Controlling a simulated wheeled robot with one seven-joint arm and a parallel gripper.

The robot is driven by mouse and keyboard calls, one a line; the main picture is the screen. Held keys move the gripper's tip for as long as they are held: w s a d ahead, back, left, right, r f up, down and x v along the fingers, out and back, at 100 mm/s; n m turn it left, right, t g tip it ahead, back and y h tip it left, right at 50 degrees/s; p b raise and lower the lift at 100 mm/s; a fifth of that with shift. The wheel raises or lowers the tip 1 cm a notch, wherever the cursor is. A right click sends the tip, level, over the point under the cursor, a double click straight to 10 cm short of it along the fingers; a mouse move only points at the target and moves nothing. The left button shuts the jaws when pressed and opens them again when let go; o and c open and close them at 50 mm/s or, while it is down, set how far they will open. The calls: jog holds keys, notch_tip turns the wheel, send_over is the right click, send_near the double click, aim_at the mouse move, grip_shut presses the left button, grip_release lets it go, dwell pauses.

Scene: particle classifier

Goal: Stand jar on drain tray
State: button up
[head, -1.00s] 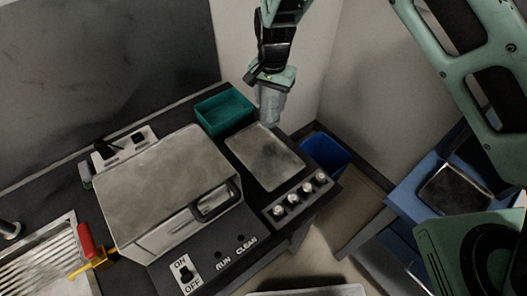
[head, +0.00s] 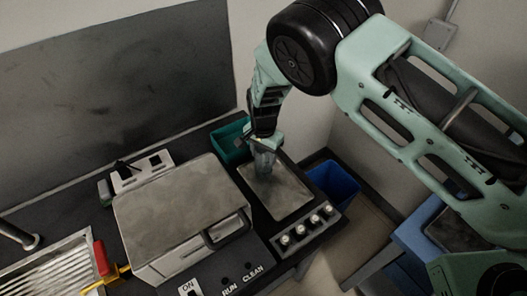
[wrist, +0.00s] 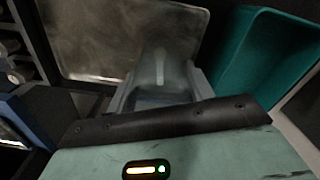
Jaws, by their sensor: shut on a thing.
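My gripper (head: 263,146) is shut on a clear, greyish jar (head: 264,162), held roughly upright with its lower end downward. In the head view the jar overlaps the back left part of a flat grey metal tray (head: 285,198) on the dark bench. In the wrist view the jar (wrist: 163,72) juts out beyond my gripper (wrist: 165,104) towards the grey tray (wrist: 100,45). I cannot tell whether the jar's base touches the tray. A ribbed metal drainer (head: 50,272) lies at the far left, away from the jar.
A teal bin (head: 228,142) stands just behind and left of the jar; it is close by in the wrist view (wrist: 255,60). A lidded metal machine (head: 175,205) stands left of the tray. Several knobs (head: 308,224) line the tray's front. A blue bin (head: 335,187) stands right.

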jog(key=shift+f, duration=0.1)
jog(key=shift+f, duration=0.1)
jog(key=o, duration=1.1)
